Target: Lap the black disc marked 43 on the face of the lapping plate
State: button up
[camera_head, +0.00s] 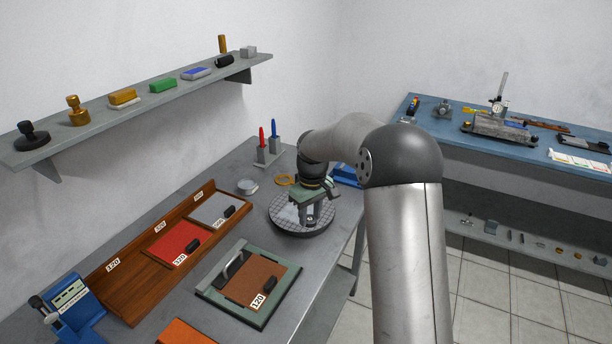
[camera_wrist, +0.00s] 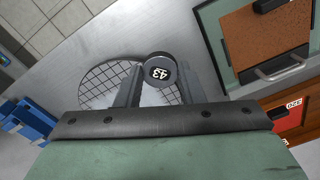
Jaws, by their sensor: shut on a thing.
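The lapping plate (camera_head: 284,217) is a dark round plate with a grid-grooved face, on the grey bench. It also shows in the wrist view (camera_wrist: 98,78). My gripper (camera_head: 311,218) points down over the plate. In the wrist view my gripper (camera_wrist: 158,82) is shut on the black disc marked 43 (camera_wrist: 160,70), whose white label faces the camera. The disc is over the plate's face, near its edge in the wrist view. I cannot tell whether its underside touches the plate. A pale patch shows on the grid beside the fingers.
A green-framed board with a brown sheet marked 120 (camera_head: 248,283) lies in front of the plate. A wooden tray (camera_head: 127,290) with red and grey sheets is to the left.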

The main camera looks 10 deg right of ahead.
jog(key=w+n+p, duration=0.1)
jog(key=w+n, duration=0.2)
jog(key=w, duration=0.2)
jog(key=w+f+n+p, duration=0.1)
jog(key=w+n+p, duration=0.1)
jog(key=w+n, duration=0.1)
jog(key=w+n+p, duration=0.1)
jog(key=w+n, duration=0.2)
jog(key=w, duration=0.3)
jog(key=shift+w+d+f, duration=0.15)
jog(key=shift+w, duration=0.2)
jog(key=shift+d+p, duration=0.1)
jog(key=shift+p, duration=0.3)
jog(key=shift+f+b, duration=1.5)
jog(key=shift+f, duration=1.35)
jog(key=shift+f, duration=0.15)
jog(key=o, duration=1)
